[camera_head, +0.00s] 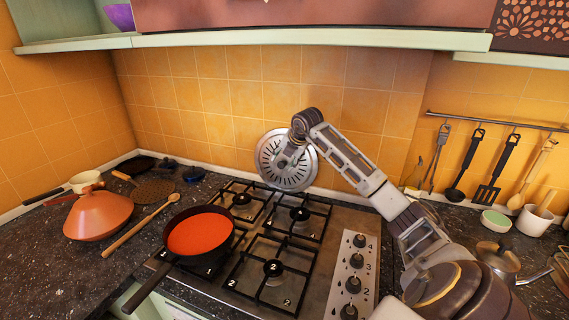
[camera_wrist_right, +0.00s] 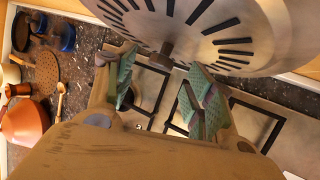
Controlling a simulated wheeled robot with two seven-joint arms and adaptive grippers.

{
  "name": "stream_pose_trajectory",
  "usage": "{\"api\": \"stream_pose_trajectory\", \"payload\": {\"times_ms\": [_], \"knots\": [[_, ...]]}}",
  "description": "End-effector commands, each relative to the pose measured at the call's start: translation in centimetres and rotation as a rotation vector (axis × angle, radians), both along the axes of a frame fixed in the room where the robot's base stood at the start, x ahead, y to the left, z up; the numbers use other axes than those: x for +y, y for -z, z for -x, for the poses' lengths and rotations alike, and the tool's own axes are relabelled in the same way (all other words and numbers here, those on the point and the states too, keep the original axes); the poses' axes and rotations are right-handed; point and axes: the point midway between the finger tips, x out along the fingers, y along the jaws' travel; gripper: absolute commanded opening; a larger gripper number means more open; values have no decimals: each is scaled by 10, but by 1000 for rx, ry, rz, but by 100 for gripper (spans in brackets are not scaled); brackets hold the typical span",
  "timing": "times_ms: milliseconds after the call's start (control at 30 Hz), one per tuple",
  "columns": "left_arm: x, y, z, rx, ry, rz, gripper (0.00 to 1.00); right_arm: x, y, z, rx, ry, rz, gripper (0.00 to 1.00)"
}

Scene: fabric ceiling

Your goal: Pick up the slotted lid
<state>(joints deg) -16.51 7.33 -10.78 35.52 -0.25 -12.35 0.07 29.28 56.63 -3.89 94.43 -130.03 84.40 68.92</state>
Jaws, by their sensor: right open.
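The slotted lid (camera_head: 296,176) is a round silver-grey disc with dark radial slots. In the head view it is tilted up on edge at the back of the stove, near the tiled wall; what holds it up is hidden. My right gripper (camera_head: 290,148) is at its face and covers part of it. In the right wrist view the lid (camera_wrist_right: 235,30) fills the top right, with its knob at the open gap of my right gripper (camera_wrist_right: 163,65). The green-padded fingers are apart, and no grip on the knob shows. My left gripper is out of view.
A gas stove (camera_head: 330,222) lies below, with a pan of red sauce (camera_head: 201,234) at its front left. An orange conical-lidded pot (camera_head: 98,215) and a wooden spoon (camera_head: 140,226) are on the left counter. Utensils hang from a rail (camera_head: 490,121) at right. A shelf (camera_head: 310,40) overhangs above.

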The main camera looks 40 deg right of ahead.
Motion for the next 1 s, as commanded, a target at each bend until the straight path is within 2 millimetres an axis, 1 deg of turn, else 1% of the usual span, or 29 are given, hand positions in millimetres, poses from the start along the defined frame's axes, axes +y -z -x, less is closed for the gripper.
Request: {"api": "stream_pose_trajectory", "payload": {"times_ms": [100,300,500,800,833,867,1000], "knots": [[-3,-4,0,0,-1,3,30,-1,12,-6,2,1,-2,54],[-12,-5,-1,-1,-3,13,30,-2,24,-15,0,0,-1,54],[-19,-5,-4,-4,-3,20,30,-3,26,-16,1,0,0,54],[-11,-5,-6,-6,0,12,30,-3,26,-16,0,0,0,54],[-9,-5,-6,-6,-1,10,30,-3,26,-16,0,0,0,52],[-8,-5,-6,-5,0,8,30,-3,26,-16,0,0,0,49],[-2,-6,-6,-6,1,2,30,-3,26,-16,0,0,0,31]]}}
